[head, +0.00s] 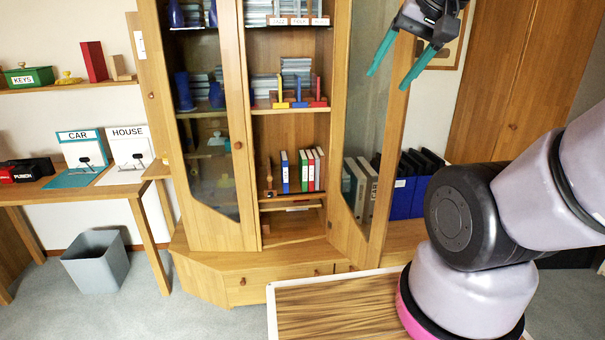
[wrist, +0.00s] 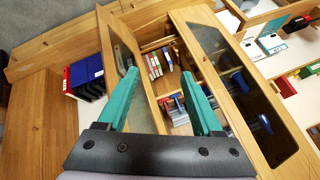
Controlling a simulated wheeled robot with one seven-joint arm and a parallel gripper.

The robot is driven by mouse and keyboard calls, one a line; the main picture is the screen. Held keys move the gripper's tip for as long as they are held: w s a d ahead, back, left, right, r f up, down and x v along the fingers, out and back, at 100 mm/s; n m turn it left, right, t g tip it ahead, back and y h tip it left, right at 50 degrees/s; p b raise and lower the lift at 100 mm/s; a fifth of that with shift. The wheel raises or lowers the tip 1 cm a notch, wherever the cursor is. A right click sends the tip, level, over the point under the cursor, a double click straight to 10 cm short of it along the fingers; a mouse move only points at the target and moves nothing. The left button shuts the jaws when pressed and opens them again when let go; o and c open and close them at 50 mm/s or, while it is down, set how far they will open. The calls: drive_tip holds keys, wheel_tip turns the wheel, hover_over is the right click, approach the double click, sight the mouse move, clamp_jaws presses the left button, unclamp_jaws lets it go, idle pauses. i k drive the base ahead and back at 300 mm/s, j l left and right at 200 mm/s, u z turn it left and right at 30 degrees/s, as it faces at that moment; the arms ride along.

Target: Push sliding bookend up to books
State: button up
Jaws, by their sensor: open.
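A short row of upright books (head: 303,170) in blue, green, red and white stands on a middle shelf of the wooden cabinet, and also shows in the wrist view (wrist: 153,67). A small wooden piece that looks like the sliding bookend (head: 269,182) stands left of the books, with a gap between them. My gripper (head: 385,68) is at the upper right in the head view, its teal fingers apart and empty. In the wrist view my gripper (wrist: 160,95) points toward the cabinet, well away from the books. The bookend is not clear in the wrist view.
Glass cabinet doors (head: 369,150) stand open on the right and at left (head: 205,130). Coloured blocks (head: 299,98) sit on the shelf above the books. Dark and blue binders (head: 408,185) stand at the right. A wooden-topped surface (head: 335,308) is in front.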

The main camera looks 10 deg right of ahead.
sight(270, 179)
drive_tip(key=i+j, duration=0.7)
drive_tip(key=j, duration=0.1)
